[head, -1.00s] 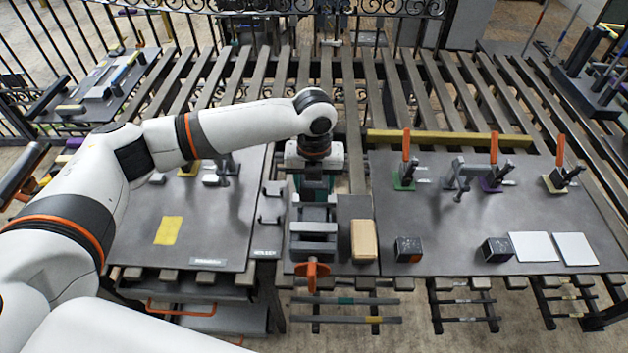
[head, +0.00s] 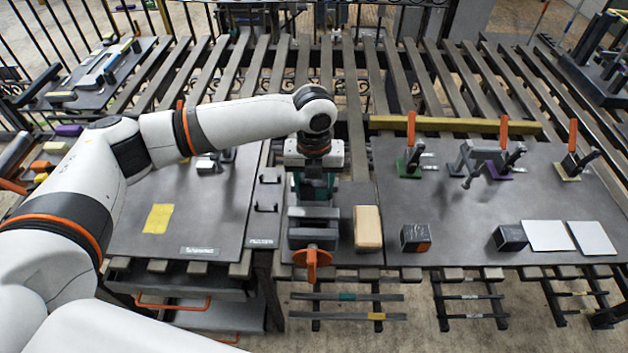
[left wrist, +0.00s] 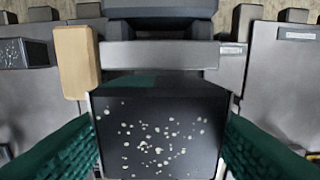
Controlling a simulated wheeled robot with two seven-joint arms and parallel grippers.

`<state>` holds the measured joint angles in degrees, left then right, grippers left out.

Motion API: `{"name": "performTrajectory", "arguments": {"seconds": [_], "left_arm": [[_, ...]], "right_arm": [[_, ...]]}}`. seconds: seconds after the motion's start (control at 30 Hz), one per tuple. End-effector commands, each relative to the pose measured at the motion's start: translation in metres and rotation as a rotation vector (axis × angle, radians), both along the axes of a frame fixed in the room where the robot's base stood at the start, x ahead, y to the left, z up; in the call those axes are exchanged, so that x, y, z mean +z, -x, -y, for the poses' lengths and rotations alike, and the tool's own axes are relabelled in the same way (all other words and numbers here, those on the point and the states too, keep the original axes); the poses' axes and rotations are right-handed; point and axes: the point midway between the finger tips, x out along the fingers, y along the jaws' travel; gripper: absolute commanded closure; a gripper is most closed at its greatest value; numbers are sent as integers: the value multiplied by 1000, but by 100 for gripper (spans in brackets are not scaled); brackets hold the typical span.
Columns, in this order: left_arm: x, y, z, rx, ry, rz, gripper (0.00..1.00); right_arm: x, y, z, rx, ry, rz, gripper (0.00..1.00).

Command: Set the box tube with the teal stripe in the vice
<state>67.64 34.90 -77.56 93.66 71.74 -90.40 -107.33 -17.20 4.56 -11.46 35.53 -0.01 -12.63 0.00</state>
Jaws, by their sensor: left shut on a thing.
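My left gripper (head: 314,188) points down at the back of the grey vice (head: 313,222), which has an orange handle (head: 312,260) at its front. In the left wrist view the green fingers are shut on a dark box tube (left wrist: 158,135) with a pale-speckled face. A teal stripe (left wrist: 130,82) shows on its upper side. The vice's grey jaw bars (left wrist: 160,54) lie just past the tube in that view. The gripper hides the tube in the head view, and I cannot tell whether it sits between the jaws. My right gripper is out of view.
A wooden block (head: 368,228) stands right of the vice. Dark blocks (head: 415,237) and pale plates (head: 545,236) lie further right, with toggle clamps (head: 410,160) behind. A yellow card (head: 158,218) lies on the left board. Striped bars (head: 345,297) hang on a rack below the front edge.

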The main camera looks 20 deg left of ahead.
Motion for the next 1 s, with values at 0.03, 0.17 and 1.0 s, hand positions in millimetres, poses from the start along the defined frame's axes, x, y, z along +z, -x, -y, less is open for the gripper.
{"name": "performTrajectory", "arguments": {"seconds": [0.03, 0.17, 1.0], "left_arm": [[1, 0, 0, 0, 1, 1, 76], [1, 0, 0, 0, 1, 1, 76], [-3, -1, 0, 0, 1, 1, 76]], "right_arm": [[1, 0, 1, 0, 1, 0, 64], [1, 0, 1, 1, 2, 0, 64], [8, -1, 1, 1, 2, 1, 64]]}}
